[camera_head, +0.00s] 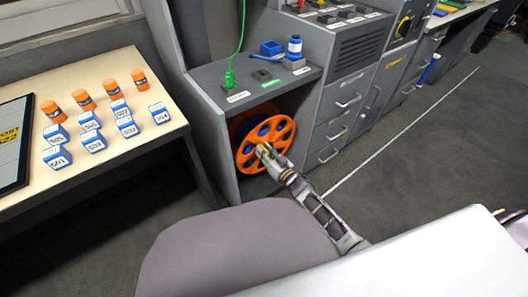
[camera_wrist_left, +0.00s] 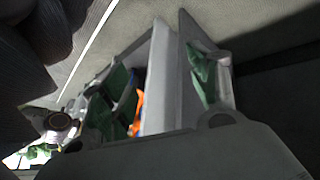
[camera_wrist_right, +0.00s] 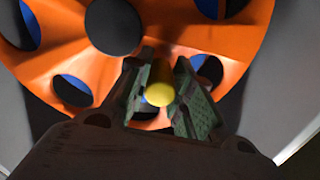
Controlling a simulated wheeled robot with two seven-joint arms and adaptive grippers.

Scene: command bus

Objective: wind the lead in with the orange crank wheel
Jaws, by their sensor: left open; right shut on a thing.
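The orange crank wheel (camera_head: 282,134) stands upright in the open bay of a grey cabinet, with round holes showing blue behind it. My right gripper (camera_head: 264,151) is at the wheel's front. In the right wrist view, its two fingers are closed on the yellow crank knob (camera_wrist_right: 159,93), in front of the orange rim (camera_wrist_right: 58,48) and below the dark hub. A green lead (camera_head: 241,40) hangs from above to a green plug on the cabinet top. My left gripper (camera_wrist_left: 158,80) shows in its own wrist view, fingers apart; an orange patch shows between them.
A table (camera_head: 185,115) at the left holds orange cylinders and several labelled blue-and-white blocks. The cabinet top (camera_head: 205,77) carries a blue tray and a blue spool. Grey drawers (camera_head: 345,100) stand right of the bay. Open floor (camera_head: 420,150) lies in front.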

